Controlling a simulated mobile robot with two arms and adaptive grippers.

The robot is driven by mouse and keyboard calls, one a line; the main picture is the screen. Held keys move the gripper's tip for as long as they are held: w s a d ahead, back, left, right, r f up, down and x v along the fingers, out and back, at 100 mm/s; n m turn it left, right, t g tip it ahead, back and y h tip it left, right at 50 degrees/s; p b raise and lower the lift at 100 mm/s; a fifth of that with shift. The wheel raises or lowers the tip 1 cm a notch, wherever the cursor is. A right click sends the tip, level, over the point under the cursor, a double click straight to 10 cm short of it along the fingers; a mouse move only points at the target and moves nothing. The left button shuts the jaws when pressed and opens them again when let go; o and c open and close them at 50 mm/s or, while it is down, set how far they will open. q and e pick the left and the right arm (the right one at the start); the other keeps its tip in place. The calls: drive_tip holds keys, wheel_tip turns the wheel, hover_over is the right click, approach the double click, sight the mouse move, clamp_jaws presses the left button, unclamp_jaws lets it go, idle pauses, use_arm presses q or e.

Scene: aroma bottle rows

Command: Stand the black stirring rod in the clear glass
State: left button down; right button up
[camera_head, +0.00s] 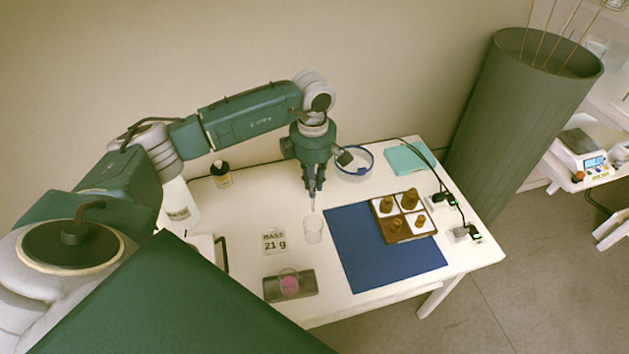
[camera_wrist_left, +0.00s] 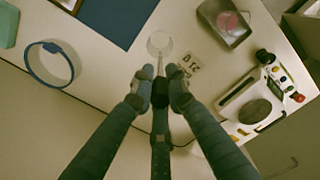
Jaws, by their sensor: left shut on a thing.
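My left gripper (camera_head: 315,188) is shut on the stirring rod and points down over the table. In the left wrist view the left gripper (camera_wrist_left: 161,90) has the rod's dark upper part (camera_wrist_left: 160,93) between its fingertips. A thin, paler shaft (camera_wrist_left: 160,66) runs from there toward the glass. The clear glass (camera_head: 313,232) stands upright on the white table, just below the gripper in the head view; in the left wrist view the glass (camera_wrist_left: 159,43) lies straight beyond the fingertips. I cannot tell whether the rod's tip is above the rim or inside it.
A blue mat (camera_head: 365,262) with a brown-and-white bottle tray (camera_head: 385,226) lies to the right of the glass. A "BASE 21 g" card (camera_head: 275,241) is left; a dark tray (camera_head: 272,290) with a pink-filled cup (camera_head: 290,286) is in front. A blue-rimmed ring (camera_head: 371,153) lies behind.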

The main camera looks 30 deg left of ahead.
sight(313, 212)
use_arm(q)
wheel_tip(313, 212, down, 2)
drive_tip(key=shift+f+b, duration=0.2)
drive_tip(key=shift+b, duration=0.3)
wheel_tip(313, 212, down, 10)
drive_tip(key=b, duration=0.8)
drive_tip(key=shift+f+b, duration=0.1)
drive_tip(key=shift+b, duration=0.3)
drive_tip(key=c, duration=1.6)
unclamp_jaws()
drive_tip(key=shift+c, duration=0.2)
wheel_tip(313, 212, up, 12)
drive_tip(key=shift+r, duration=0.1)
